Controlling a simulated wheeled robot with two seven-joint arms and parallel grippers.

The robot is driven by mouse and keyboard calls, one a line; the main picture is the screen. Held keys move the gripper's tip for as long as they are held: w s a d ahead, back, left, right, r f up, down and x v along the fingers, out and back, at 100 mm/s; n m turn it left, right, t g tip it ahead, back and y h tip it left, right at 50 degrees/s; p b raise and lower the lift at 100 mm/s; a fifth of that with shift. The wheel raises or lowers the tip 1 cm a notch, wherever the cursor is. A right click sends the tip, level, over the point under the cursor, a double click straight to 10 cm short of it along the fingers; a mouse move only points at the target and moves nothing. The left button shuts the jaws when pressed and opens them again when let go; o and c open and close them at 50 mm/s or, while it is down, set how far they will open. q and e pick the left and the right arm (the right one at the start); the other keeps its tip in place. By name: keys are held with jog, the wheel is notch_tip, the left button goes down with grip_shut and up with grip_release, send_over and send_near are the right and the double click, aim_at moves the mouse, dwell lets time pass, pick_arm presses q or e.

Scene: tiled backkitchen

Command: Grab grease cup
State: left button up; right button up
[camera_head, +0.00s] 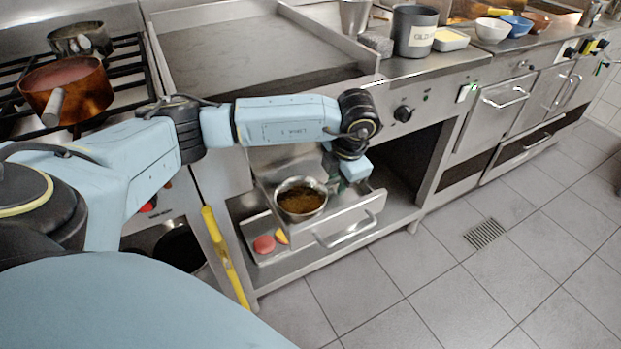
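The grease cup (302,201) is a round metal cup with brown grease in it. It sits upright in an open metal drawer (345,222) under the griddle. My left arm comes in from the left over the drawer. My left gripper (337,182) points down just right of the cup, close to its rim. Its fingers are mostly hidden by the wrist and small in view, so I cannot tell whether they are open or touch the cup. My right gripper is not in view.
The flat griddle (250,45) is above the drawer. Red and yellow items (264,244) lie on the shelf below. A yellow bar (226,258) stands at the left front. A copper pot (68,88) is on the stove. Tiled floor (450,290) is clear.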

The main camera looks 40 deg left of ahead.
pick_arm(q)
grip_shut()
jog(key=shift+r, duration=0.1)
